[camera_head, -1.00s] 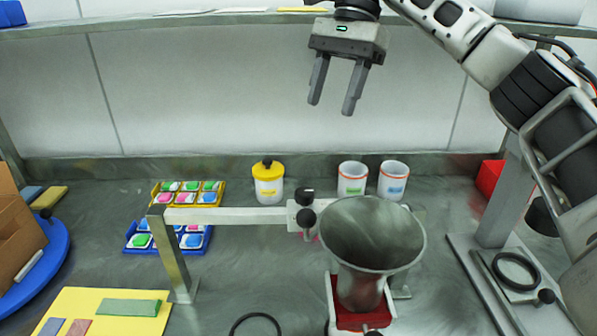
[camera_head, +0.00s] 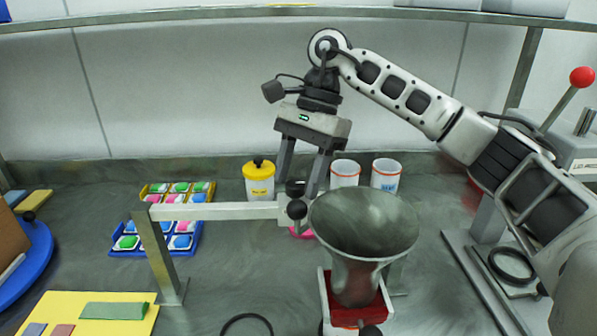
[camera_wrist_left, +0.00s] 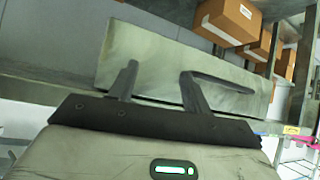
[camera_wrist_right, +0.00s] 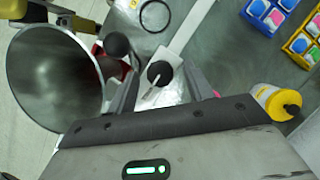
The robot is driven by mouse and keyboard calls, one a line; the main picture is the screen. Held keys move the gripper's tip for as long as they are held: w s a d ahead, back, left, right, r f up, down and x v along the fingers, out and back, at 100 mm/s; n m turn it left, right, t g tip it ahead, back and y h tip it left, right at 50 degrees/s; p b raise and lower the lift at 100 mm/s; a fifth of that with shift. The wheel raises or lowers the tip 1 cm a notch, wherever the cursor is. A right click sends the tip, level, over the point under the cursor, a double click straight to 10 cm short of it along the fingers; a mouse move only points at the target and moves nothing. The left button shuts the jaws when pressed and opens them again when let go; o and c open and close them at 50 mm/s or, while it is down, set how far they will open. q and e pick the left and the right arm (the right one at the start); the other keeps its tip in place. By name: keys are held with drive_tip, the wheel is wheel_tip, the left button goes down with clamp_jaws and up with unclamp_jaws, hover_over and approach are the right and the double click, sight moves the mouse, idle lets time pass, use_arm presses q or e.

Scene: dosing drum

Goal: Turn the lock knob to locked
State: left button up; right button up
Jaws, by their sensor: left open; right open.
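A black lock knob (camera_head: 295,188) sits on a white block at the right end of a white crossbar (camera_head: 215,211), just left of the metal funnel. In the right wrist view the knob (camera_wrist_right: 160,73) has a pale pointer-like strip beside it.
The funnel (camera_head: 364,225) stands close on the right over a red-and-white base. A yellow-lidded jar (camera_head: 259,182) and white cups (camera_head: 386,174) stand behind. Trays of coloured pieces (camera_head: 156,240) lie left. A red-tipped lever (camera_head: 582,77) is far right.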

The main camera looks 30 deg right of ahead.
drive_tip(key=shift+c, duration=0.3)
drive_tip(key=c, duration=0.9)
